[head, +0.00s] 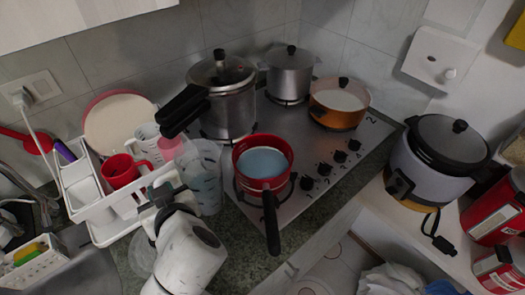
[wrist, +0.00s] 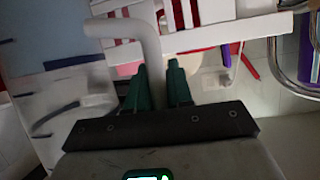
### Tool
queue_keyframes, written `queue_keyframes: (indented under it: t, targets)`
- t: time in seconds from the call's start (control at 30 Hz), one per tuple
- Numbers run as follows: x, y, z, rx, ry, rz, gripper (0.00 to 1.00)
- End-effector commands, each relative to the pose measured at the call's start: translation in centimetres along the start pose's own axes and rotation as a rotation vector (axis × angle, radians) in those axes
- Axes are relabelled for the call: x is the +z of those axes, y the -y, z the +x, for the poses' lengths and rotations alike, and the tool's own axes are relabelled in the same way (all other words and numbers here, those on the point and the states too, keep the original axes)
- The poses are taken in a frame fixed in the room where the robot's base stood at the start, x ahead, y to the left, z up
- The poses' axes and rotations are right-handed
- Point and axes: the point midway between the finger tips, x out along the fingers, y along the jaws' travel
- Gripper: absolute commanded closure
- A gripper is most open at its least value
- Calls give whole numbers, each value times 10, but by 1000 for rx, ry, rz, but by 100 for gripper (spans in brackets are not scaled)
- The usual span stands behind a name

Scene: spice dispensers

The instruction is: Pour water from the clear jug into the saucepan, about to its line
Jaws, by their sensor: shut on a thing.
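The clear jug (head: 207,180) with measuring marks is just left of the red saucepan, looking roughly upright. I cannot tell whether its base touches the counter. My gripper (head: 163,190) is at the jug's left side. In the wrist view, the green fingers of my gripper (wrist: 157,88) are shut on the jug's pale handle (wrist: 130,28), with the jug body (wrist: 50,30) at the left. The red saucepan (head: 248,179) sits on the front left of the hob, black handle toward the front. A pale blue, water-like surface shows inside it; I cannot make out its line.
A white dish rack (head: 105,232) with a red mug (head: 121,171) stands close left of my gripper. A pressure cooker (head: 226,105), a steel pot (head: 290,75) and an orange pot (head: 335,112) stand behind on the hob (head: 305,150). A rice cooker (head: 436,165) is right.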

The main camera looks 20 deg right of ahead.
Motion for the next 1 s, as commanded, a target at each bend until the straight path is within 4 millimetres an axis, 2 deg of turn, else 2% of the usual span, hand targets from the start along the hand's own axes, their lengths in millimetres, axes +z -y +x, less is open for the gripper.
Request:
queue_keyframes:
  t: [0.17,0.63,1.0]
  targets:
    - [-2,2,0,13,-4,-33,100]
    - [-44,3,-18,13,-4,-34,100]
    - [-44,3,-18,13,-3,-33,100]
